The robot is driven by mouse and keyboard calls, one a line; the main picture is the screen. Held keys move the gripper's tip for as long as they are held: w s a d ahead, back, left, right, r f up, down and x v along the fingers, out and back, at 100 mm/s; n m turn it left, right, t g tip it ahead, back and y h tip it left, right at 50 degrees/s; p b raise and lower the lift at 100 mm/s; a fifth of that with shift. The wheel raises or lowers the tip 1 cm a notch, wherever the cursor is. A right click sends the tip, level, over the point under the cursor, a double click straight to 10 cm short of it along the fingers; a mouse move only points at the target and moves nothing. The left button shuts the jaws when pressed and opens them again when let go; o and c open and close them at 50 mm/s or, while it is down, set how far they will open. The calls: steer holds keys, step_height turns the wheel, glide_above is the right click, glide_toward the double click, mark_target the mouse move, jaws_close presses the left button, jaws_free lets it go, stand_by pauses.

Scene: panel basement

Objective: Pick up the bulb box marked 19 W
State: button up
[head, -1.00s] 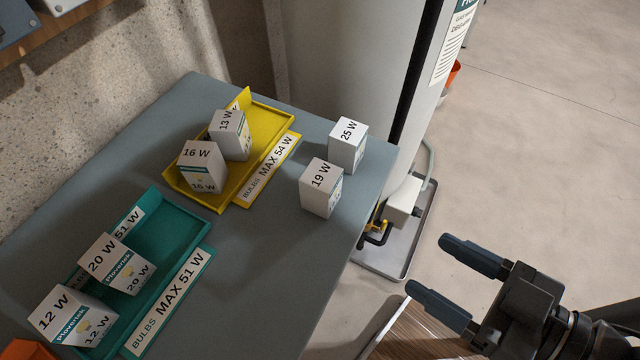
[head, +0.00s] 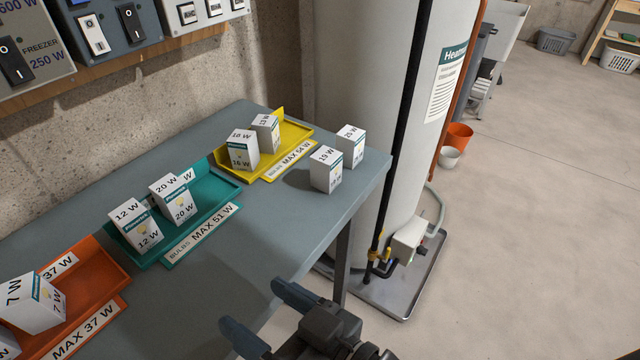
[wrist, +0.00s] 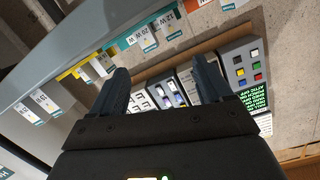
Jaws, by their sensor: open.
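The bulb box marked 19 W (head: 326,169) is a white box with a teal band. It stands upright on the bare grey bench, in front of the box marked 25 W (head: 350,146), with a small gap between them. My gripper (head: 252,303) is open and empty, low in the head view, off the bench's front edge and apart from the box. In the wrist view my open fingers (wrist: 160,85) have nothing between them. Two white boxes outside the trays (wrist: 36,106) show at the left there; their marks are too small to read.
A yellow tray (head: 303,134) holds two boxes left of the 19 W box. A teal tray (head: 228,190) and an orange tray (head: 110,272) also hold boxes. A water heater (head: 350,60) stands close behind the bench's right end. Switch panels (head: 105,25) hang on the wall.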

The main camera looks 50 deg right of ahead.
steer(key=w+a+r+n+g+y, duration=0.25)
steer(key=w+r+n+y, duration=0.25)
steer(key=w+r+n, duration=0.45)
steer(key=w+a+r+n+g+y, duration=0.1)
steer(key=w+a+r+n+y, duration=0.35)
steer(key=w, duration=0.85)
steer(key=n+g+h, duration=0.8)
steer(key=g+h, duration=0.2)
steer(key=g, duration=0.3)
glide_above(326, 155)
steer(key=f, duration=0.4)
steer(key=f+b, duration=0.1)
steer(key=f, duration=0.3)
steer(key=shift+s, duration=0.2)
steer(key=shift+s+d+f, duration=0.1)
steer(key=shift+d+f, duration=0.05)
steer(key=shift+f, duration=0.05)
steer(key=f, duration=0.5)
steer(key=f+p, duration=0.1)
steer(key=f, duration=0.1)
steer(key=shift+w+f, duration=0.15)
steer(key=shift+w, duration=0.15)
